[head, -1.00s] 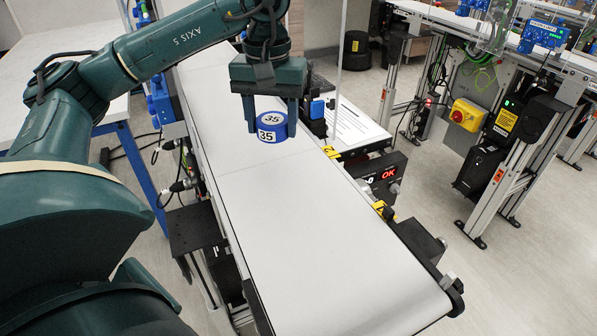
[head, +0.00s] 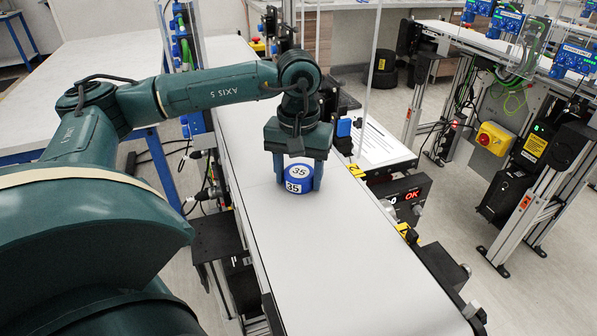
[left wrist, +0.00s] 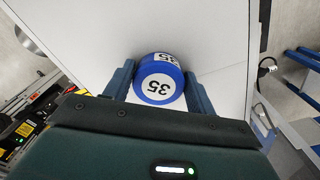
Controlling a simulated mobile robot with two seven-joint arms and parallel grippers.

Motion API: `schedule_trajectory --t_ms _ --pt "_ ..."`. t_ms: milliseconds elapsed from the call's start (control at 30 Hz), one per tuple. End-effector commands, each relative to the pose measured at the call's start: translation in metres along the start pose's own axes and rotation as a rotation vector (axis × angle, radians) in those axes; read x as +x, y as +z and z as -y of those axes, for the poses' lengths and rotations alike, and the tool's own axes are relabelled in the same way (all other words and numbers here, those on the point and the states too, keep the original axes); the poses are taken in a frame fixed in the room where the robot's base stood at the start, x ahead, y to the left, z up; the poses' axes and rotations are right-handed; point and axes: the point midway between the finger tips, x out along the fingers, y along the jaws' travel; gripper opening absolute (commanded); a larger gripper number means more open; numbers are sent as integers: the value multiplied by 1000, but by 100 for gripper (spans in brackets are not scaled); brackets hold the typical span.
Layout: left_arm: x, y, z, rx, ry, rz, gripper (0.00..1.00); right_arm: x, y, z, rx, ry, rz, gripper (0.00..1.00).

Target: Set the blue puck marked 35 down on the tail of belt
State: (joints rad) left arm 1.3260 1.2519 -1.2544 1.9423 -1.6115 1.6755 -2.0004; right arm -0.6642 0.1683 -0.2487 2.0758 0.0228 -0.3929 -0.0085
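The blue puck marked 35 (head: 299,179) has white labels on its top and side. It is upright between the two fingers of my left gripper (head: 299,176), over the white belt (head: 330,245). The fingers sit against its sides, shut on it. In the left wrist view, the puck (left wrist: 159,80) lies between the fingertips of the left gripper (left wrist: 160,85). I cannot tell whether its underside touches the belt or is slightly above it. The belt's near end lies at the bottom right, bare of objects. My right gripper is not in view.
A black box with a red OK display (head: 404,197) and yellow-marked brackets stand along the belt's right side. A blue sensor (head: 344,128) is mounted at the right edge. A white table (head: 95,85) stands left. The belt ahead of the puck is clear.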

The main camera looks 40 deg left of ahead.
Motion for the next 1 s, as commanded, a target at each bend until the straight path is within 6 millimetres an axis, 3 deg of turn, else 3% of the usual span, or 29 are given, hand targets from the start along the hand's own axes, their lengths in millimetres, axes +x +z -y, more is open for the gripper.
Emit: schedule_trajectory --t_ms 233,567,667,1000 --pt "0 0 0 0 0 0 75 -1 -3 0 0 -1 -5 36" --pt "-7 0 0 0 1 -2 75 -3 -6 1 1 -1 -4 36" --pt "-20 -1 -1 0 3 -3 75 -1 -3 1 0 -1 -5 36" --pt "-92 -1 -1 1 3 -3 75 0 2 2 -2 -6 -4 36"
